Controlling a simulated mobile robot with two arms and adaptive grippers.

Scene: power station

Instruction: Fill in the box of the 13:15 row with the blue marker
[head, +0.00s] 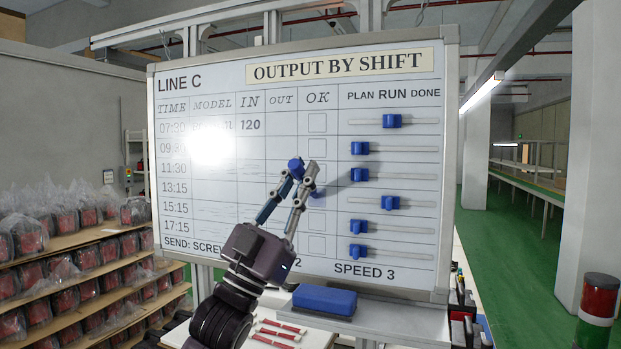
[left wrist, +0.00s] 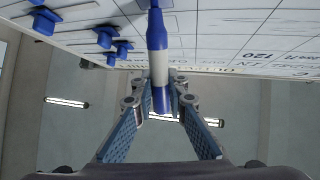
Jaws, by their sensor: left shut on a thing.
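The whiteboard (head: 245,200) carries a shift table with a column of OK boxes. My left gripper (head: 301,175) is in front of that row, shut on the blue marker (head: 295,165). In the left wrist view the marker (left wrist: 160,65) has a white band and sits between the fingertips (left wrist: 160,102), its front end towards the board. Blue shows around the box; I cannot tell whether the tip touches or ink is there. My right gripper is out of view.
Several blue sliders (head: 390,203) stick out from the board right of the boxes. A blue eraser (head: 324,299) lies on the ledge below, with red-and-white pens (head: 277,335) on a surface lower down. Shelves (head: 85,237) with bagged goods stand at left.

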